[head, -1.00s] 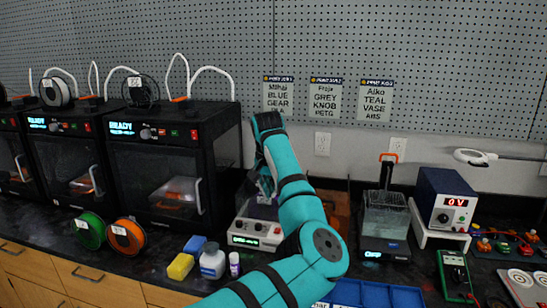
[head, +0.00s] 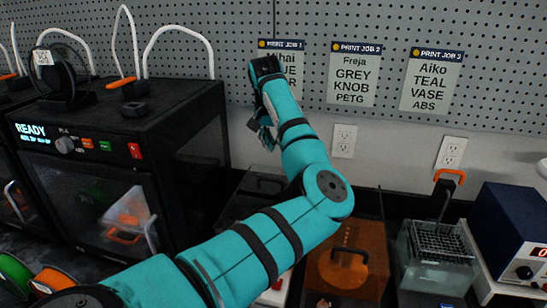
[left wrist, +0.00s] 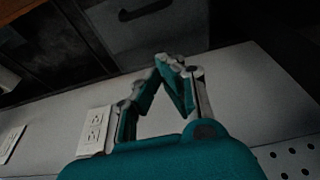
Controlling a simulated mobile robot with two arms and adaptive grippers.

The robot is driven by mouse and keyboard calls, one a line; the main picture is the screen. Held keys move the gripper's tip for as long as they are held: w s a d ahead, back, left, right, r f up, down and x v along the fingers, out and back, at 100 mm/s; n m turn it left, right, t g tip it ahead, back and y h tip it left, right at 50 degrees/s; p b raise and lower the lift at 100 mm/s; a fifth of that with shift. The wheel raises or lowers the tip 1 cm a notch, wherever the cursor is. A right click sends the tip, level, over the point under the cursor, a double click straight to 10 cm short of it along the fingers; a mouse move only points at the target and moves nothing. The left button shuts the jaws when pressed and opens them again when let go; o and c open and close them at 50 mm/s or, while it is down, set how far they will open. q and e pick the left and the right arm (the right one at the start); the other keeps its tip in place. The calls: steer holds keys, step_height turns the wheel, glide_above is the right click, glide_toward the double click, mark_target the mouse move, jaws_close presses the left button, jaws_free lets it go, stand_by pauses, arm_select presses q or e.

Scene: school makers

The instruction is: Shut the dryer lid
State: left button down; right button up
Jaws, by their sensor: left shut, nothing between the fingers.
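The dryer seems to be the light grey unit with the dark see-through lid behind my left arm. Its light front (head: 274,292) shows only partly below the arm in the head view. The dark lid (head: 258,183) shows above the arm near the wall, and its exact angle is hard to tell. A dark grey panel with a handle (left wrist: 150,28), possibly this lid, is at the top of the left wrist view. My left gripper (head: 264,138) is shut and empty, raised above the lid by the wall. Its closed fingers also show in the left wrist view (left wrist: 170,65). My right gripper is out of view.
A black printer (head: 120,130) stands close on the left. An orange box with a black handle (head: 350,262) is right of the arm. A wire-basket tank (head: 435,255) and a blue power supply (head: 515,230) stand further right. Pegboard and outlets are behind.

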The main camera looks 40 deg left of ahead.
arm_select(q)
steer(key=p, duration=0.1)
glide_toward(276, 175)
steer(key=x, duration=0.5)
steer(key=shift+w+a+f, duration=0.1)
steer(key=shift+w+a, duration=0.05)
steer(key=shift+w, duration=0.2)
steer(key=shift+s+p, duration=0.25)
steer(key=shift+p, duration=0.1)
steer(key=shift+s+d+r+p, duration=0.2)
steer(key=shift+s+d, duration=0.25)
steer(key=shift+s, duration=0.15)
steer(key=shift+s+d+r+p, duration=0.15)
steer(key=shift+s+d, duration=0.3)
steer(key=shift+s, duration=0.45)
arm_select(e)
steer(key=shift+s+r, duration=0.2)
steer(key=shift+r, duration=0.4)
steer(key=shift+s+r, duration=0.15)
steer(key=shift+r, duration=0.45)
